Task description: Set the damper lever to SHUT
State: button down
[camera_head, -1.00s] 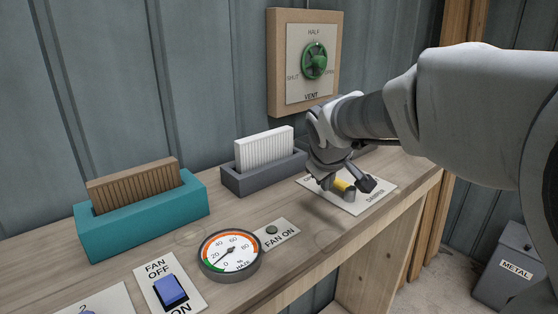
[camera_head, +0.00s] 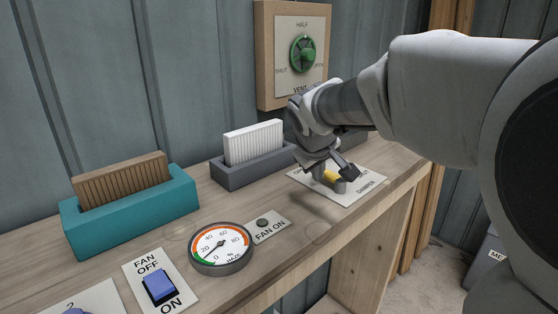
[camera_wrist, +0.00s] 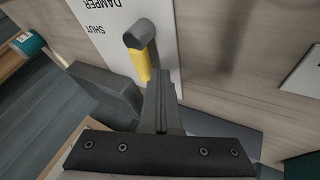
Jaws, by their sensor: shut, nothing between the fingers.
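The damper lever has a grey rounded end and a yellow grip (camera_head: 330,176), and stands on a white plate marked DAMPER (camera_head: 352,194) on the bench. In the wrist view the yellow grip (camera_wrist: 141,66) runs down from the grey end, and the word SHUT shows upside down on the plate (camera_wrist: 172,42), left of the lever. My gripper (camera_head: 346,168) is low over the plate, right at the lever. In the wrist view its fingers (camera_wrist: 158,78) are together and empty, beside the lower end of the yellow grip; I cannot tell whether they touch it. The lever's base is hidden.
A grey holder (camera_head: 240,176) with a white filter stands behind left of my gripper, a teal holder (camera_head: 130,222) farther left. A gauge (camera_head: 221,250), FAN ON lamp (camera_head: 262,222) and fan switch (camera_head: 160,287) lie in front. The green vent knob (camera_head: 303,53) is on the wall.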

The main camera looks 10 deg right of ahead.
jog(key=shift+w, duration=0.1)
jog(key=shift+w+d+f+m+g+h+b, duration=0.15)
jog(key=shift+w+m+g+h+b, duration=0.3)
jog(key=shift+m+b, duration=0.45)
jog(key=shift+w+d+m+h+b, duration=0.1)
jog(key=shift+w+m+h+b, duration=0.3)
jog(key=shift+m, duration=0.5)
jog(key=m+g+h, duration=0.1)
jog(key=m, duration=0.1)
jog(key=w+d+m+g+h, duration=0.1)
jog(key=m, duration=0.1)
jog(key=shift+w+d+r+g, duration=0.15)
jog(key=shift+d+r+g, duration=0.05)
jog(key=shift+g, duration=0.05)
jog(key=m+p, duration=0.1)
jog(key=d+m+g, duration=0.1)
jog(key=m+g+h+p, duration=0.1)
jog(key=m, duration=0.1)
jog(key=shift+w+d+r+p, duration=0.15)
jog(key=shift+w+d+p, duration=0.15)
jog(key=shift+w, duration=0.1)
jog(key=m+g, duration=0.1)
jog(key=d+m+p, duration=0.1)
jog(key=shift+w+m+g, duration=0.1)
jog(key=shift+m+g, duration=0.3)
jog(key=shift+d, duration=0.15)
jog(key=shift+d+f, duration=0.2)
jog(key=shift+d, duration=0.4)
